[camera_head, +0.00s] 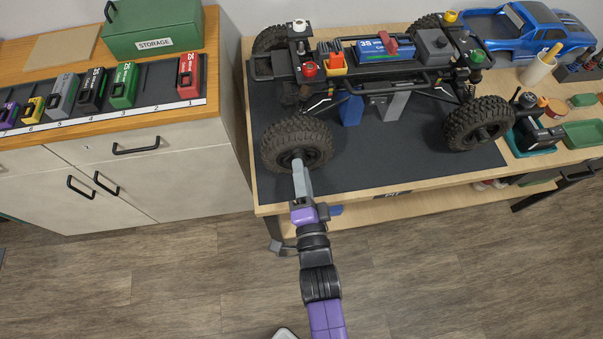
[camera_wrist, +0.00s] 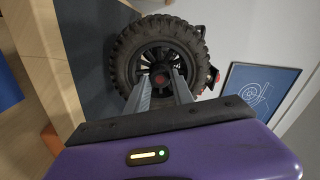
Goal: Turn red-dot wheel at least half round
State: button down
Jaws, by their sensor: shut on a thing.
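The crawler's near-left wheel (camera_head: 283,134) is a black knobbly tyre at the left end of the chassis. A red cap (camera_head: 309,69) sits on the shock tower above it. My gripper (camera_head: 298,164) reaches up from the front and meets the middle of this wheel. In the wrist view the wheel (camera_wrist: 118,66) faces me, with dark spokes and a reddish hub (camera_wrist: 160,80) between my fingertips (camera_wrist: 161,77). My gripper is shut on the hub of this wheel. The fingers hide part of the hub and lower rim.
The crawler stands on a dark mat (camera_head: 385,163) on a wooden workbench (camera_head: 345,197). The near-right wheel (camera_head: 478,124) is well apart. A cabinet (camera_head: 150,180) with several coloured batteries on top stands at the left. A blue body shell (camera_head: 520,35) lies at the back right.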

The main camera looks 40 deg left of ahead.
jog(key=shift+m+b, duration=1.25)
jog(key=shift+m, duration=0.65)
jog(key=c, duration=1.1)
grip_release()
jog(key=v, duration=0.8)
jog(key=shift+b, duration=0.35)
